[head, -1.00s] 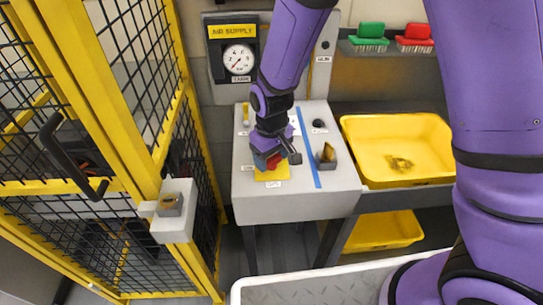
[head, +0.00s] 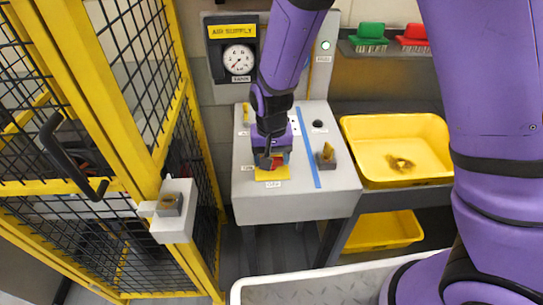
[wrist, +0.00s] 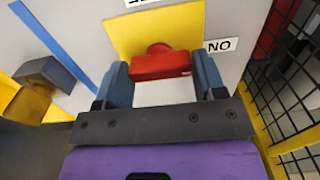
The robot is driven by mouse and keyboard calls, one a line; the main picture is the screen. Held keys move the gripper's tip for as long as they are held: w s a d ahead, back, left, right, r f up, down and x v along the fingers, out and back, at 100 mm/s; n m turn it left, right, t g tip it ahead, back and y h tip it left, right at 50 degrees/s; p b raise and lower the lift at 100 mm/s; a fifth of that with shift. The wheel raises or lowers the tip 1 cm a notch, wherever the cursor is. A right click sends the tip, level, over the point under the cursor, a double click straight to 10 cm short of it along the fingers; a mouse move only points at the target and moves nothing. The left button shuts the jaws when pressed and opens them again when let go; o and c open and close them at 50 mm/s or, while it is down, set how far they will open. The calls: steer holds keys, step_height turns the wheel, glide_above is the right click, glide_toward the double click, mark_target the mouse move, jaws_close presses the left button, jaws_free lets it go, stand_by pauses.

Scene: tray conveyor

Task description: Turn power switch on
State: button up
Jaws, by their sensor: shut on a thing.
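The power switch is a red handle (wrist: 160,65) on a yellow plate (wrist: 125,35), on top of a grey console (head: 305,203). An ON label (wrist: 219,45) is beside the plate, and an OFF label (head: 275,184) is at its front edge. My gripper (wrist: 162,76) is over the plate with its blue-grey fingers on both sides of the red handle, shut on it. In the wrist view the handle lies crosswise, in line with the ON label. In the head view my gripper (head: 270,162) hides most of the handle.
A grey block with a yellow knob (head: 327,155) stands right of a blue stripe (head: 305,150). An air gauge (head: 238,60) and a small pale round lamp (head: 325,45) are on the wall behind. A yellow bin (head: 400,150) is at the right and a yellow mesh fence (head: 150,110) at the left.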

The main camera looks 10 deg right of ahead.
stand_by(0.4)
steer(key=o, duration=0.9)
step_height(320, 180, up, 11)
steer(key=shift+f, duration=0.1)
